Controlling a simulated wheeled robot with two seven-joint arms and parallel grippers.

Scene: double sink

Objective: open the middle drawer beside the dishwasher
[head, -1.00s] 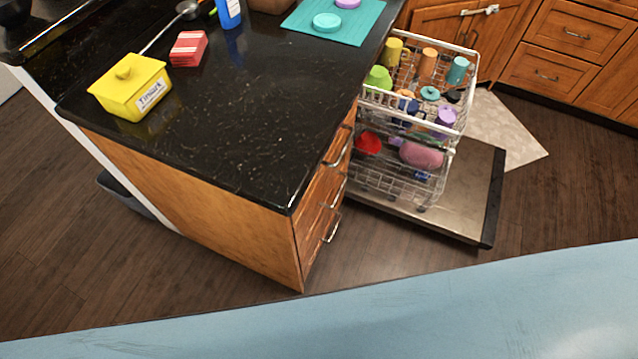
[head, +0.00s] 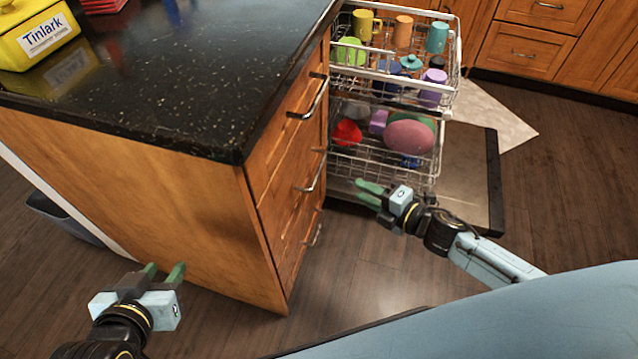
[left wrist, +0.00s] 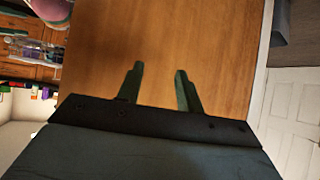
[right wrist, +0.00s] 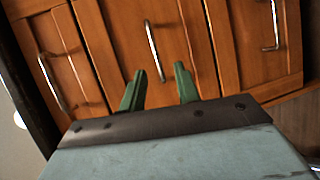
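The middle drawer (head: 289,207) is in the wooden cabinet under the black counter, in the head view. It is shut, and its curved metal handle (head: 314,172) sits between an upper and a lower handle. My right gripper (head: 364,192) is open and empty, to the right of the drawer fronts and apart from them. In the right wrist view the middle handle (right wrist: 153,50) stands ahead of the open fingers (right wrist: 160,70). My left gripper (head: 165,268) is open and empty, in front of the cabinet's plain side panel. The left wrist view shows its fingers (left wrist: 158,70) apart before that wood.
The dishwasher door (head: 465,185) is folded down, and its upper rack (head: 405,75) and lower rack (head: 380,160) hold dishes beside the drawers. The counter corner (head: 238,155) juts out above. A dark bin (head: 62,218) stands at the left. Floor before the drawers is clear.

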